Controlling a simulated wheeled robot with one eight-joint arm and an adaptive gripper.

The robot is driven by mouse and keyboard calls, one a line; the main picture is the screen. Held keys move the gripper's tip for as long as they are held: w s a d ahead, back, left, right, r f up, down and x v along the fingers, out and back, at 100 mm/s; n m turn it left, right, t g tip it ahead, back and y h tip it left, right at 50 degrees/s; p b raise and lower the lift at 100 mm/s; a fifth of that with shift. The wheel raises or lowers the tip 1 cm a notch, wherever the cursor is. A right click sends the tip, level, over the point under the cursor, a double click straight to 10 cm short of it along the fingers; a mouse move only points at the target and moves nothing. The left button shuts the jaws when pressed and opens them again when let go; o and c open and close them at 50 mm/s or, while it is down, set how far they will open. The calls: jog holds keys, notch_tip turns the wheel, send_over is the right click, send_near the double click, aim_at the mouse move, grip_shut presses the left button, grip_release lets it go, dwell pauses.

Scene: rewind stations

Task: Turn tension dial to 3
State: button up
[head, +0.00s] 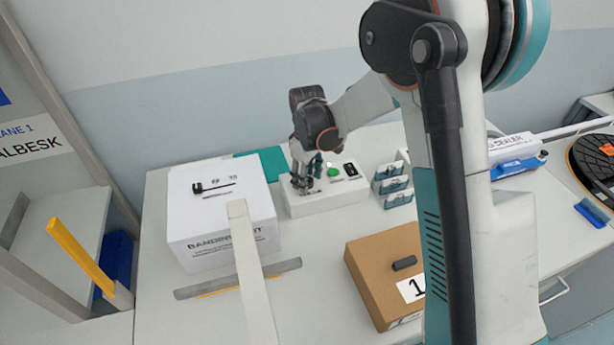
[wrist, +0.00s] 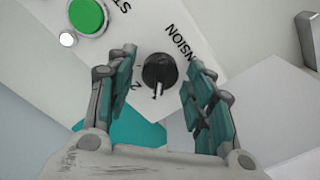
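The tension dial is a round black knob (wrist: 160,71) on a white control box (head: 310,204). In the head view my gripper (head: 305,178) is over the left end of the box and hides the dial.
A green button (head: 333,171) and a black switch (head: 351,170) are on the same box. A white carton (head: 220,235) stands to the left. A brown box (head: 372,280) stands in front at right. Small card holders (head: 392,184) stand just right of the control box.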

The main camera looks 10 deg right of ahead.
jog(key=c, duration=0.7)
jog(key=shift+m, duration=0.4)
jog(key=m, duration=0.2)
jog(key=shift+m, duration=0.4)
jog(key=m, duration=0.3)
jog(key=shift+m+b, duration=0.3)
jog(key=m, duration=1)
jog(key=shift+m, duration=0.5)
